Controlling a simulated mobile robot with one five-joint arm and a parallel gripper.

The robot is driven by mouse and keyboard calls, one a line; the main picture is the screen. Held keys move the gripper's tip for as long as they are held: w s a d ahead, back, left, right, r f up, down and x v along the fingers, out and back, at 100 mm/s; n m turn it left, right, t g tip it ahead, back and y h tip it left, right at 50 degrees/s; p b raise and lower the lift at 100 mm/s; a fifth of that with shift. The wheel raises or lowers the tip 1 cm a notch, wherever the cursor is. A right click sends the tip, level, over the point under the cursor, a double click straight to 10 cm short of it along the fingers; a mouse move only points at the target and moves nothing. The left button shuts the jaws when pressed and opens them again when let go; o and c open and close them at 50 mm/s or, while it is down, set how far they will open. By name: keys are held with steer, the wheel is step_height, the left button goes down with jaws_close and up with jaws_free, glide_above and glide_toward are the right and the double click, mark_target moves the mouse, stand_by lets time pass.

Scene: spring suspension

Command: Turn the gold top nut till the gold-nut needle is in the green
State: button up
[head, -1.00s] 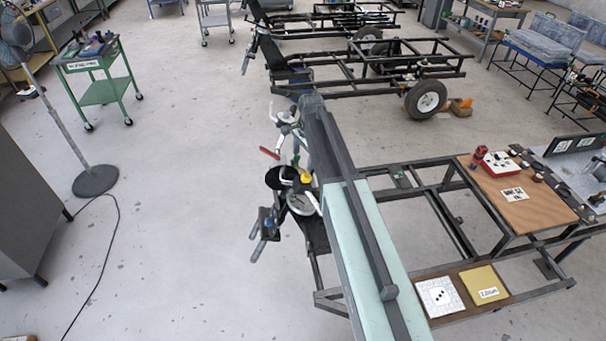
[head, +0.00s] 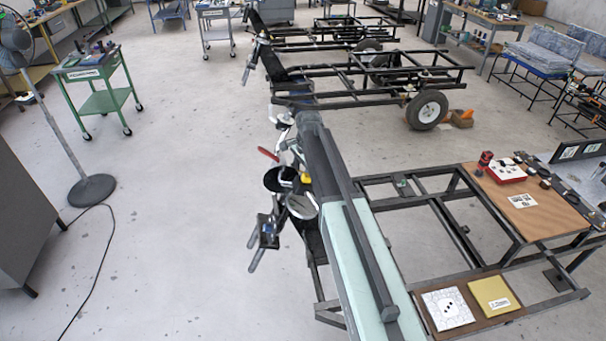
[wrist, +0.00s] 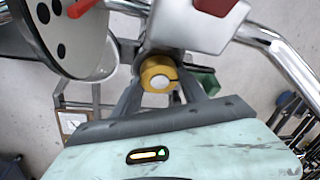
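The gold top nut (wrist: 157,73) is a round yellow-gold knob with a pale centre and a dark slit at its right side. It shows small in the head view (head: 305,178), beside the end of my arm. My gripper (wrist: 160,88) has a grey finger on each side of the nut. The fingertips lie very close to it, but I cannot tell whether they touch. No needle can be made out.
Chrome handlebars (wrist: 285,62), a round plate (wrist: 65,35) with dark dots and a red lever (wrist: 84,7) crowd the nut. In the head view, a dark frame carries a wooden board (head: 530,215). Open floor (head: 180,260) lies to the left.

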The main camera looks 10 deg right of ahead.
steer(key=c, duration=0.5)
steer(key=shift+o, duration=0.2)
steer(key=shift+d, duration=0.1)
steer(key=shift+n, duration=0.3)
steer(key=shift+s+f+n+t+b, duration=0.1)
steer(key=shift+n+t+b, duration=0.25)
steer(key=shift+n, duration=0.45)
steer(key=n, duration=0.2)
steer(key=n+t+y+b, duration=0.1)
steer(key=n, duration=0.1)
steer(key=shift+y, duration=0.3)
steer(key=n+y+b, duration=0.1)
steer(key=n, duration=0.3)
steer(key=shift+n+t, duration=0.3)
steer(key=shift+t, duration=0.05)
steer(key=shift+n+y+b, duration=0.4)
steer(key=shift+n+y, duration=0.3)
steer(key=shift+n, duration=0.7)
